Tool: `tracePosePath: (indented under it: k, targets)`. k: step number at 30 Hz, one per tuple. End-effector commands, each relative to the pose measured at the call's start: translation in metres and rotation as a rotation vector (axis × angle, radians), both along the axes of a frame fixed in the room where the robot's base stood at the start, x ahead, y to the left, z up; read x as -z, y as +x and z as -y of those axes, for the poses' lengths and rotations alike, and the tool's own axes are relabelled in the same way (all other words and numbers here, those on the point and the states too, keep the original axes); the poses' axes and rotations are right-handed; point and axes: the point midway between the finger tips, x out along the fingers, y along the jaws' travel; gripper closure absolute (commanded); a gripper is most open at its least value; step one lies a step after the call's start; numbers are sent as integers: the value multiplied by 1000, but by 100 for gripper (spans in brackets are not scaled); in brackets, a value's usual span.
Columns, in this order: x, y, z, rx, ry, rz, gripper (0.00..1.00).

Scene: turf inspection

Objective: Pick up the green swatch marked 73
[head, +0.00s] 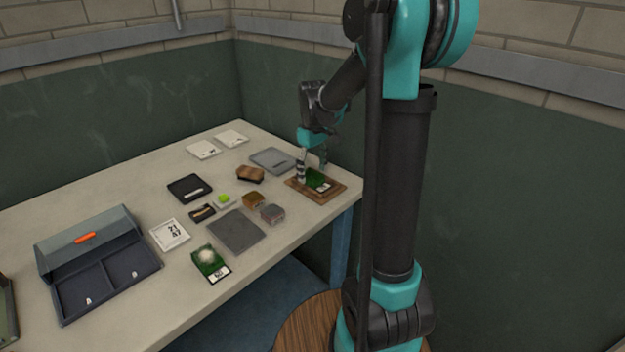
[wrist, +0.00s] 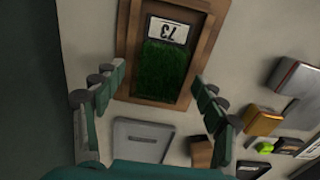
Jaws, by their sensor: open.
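The green swatch marked 73 (wrist: 163,68) lies in a brown wooden tray (wrist: 124,50), its white number label at the top of the wrist view. In the head view the swatch (head: 319,182) sits on the tray (head: 332,194) near the right end of the table. My gripper (wrist: 158,88) is open, its two fingers spread to the left and right of the tray in the wrist view. In the head view my gripper (head: 312,168) is just above the swatch and partly covers it. Whether the fingertips touch anything I cannot tell.
Another green swatch with a pale patch (head: 209,262) lies at the table's front. A grey lidded tray (head: 272,160), a brown block (head: 250,174), a dark grey mat (head: 236,231) and an open divided case (head: 100,262) share the table. A wall stands behind.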

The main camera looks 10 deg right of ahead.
Motion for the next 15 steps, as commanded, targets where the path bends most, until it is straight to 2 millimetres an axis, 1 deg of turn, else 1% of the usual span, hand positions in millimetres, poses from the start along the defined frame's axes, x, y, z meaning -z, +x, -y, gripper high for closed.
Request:
tracePosePath:
  k: [3,8,9,15]
  targets:
    - [5,0,0,0,0,0,28]
    - [5,0,0,0,0,0,28]
    - [5,0,0,0,0,0,30]
    - [5,0,0,0,0,0,54]
